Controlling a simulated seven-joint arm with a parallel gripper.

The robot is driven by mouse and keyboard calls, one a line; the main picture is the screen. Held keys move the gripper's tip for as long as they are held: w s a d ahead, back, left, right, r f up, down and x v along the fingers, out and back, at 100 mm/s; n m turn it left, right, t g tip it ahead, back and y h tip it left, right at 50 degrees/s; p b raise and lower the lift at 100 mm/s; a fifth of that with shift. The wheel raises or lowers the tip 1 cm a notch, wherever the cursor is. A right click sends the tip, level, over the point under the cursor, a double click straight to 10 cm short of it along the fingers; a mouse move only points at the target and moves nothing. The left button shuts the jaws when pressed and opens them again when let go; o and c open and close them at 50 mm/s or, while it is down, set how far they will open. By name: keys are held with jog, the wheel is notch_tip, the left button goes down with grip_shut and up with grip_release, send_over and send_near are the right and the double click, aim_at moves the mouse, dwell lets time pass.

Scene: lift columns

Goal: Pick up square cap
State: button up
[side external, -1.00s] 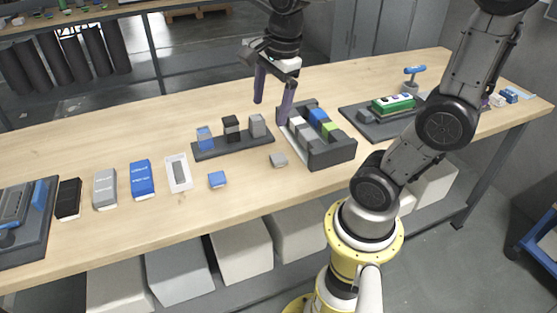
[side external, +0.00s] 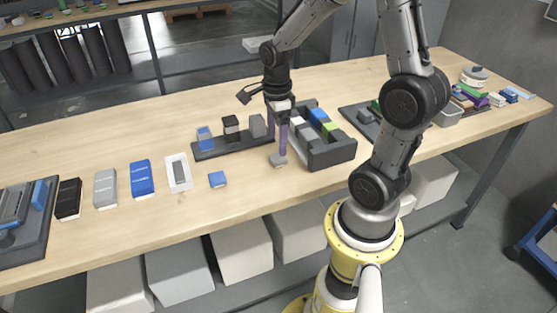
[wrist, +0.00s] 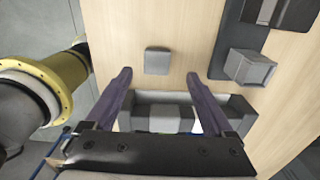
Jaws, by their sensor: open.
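A small grey square cap (side external: 278,160) lies flat on the wooden table, between the dark column base and the dark bin. In the wrist view the grey cap (wrist: 157,61) shows just beyond my fingertips, roughly centred between the two fingers. My gripper (side external: 277,145) is open, pointing down with its purple fingers low above the table close to the cap. In the wrist view my gripper (wrist: 159,75) has nothing between its fingers. A second small square piece, blue (side external: 217,179), lies on the table to the left.
A dark bin (side external: 335,158) with grey, blue and green blocks stands right beside the cap. A dark base (side external: 212,151) with three columns stands behind and left. Several flat boxes and a dark tray (side external: 38,240) lie farther left. The table front is clear.

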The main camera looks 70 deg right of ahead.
aim_at(278, 157)
jog(key=shift+s+a+f, duration=0.1)
jog(key=shift+s+f, duration=0.05)
jog(key=shift+f, duration=1.2)
jog(key=shift+s+f, duration=0.1)
jog(key=shift+f, duration=1.2)
grip_shut()
jog(key=shift+r, duration=0.15)
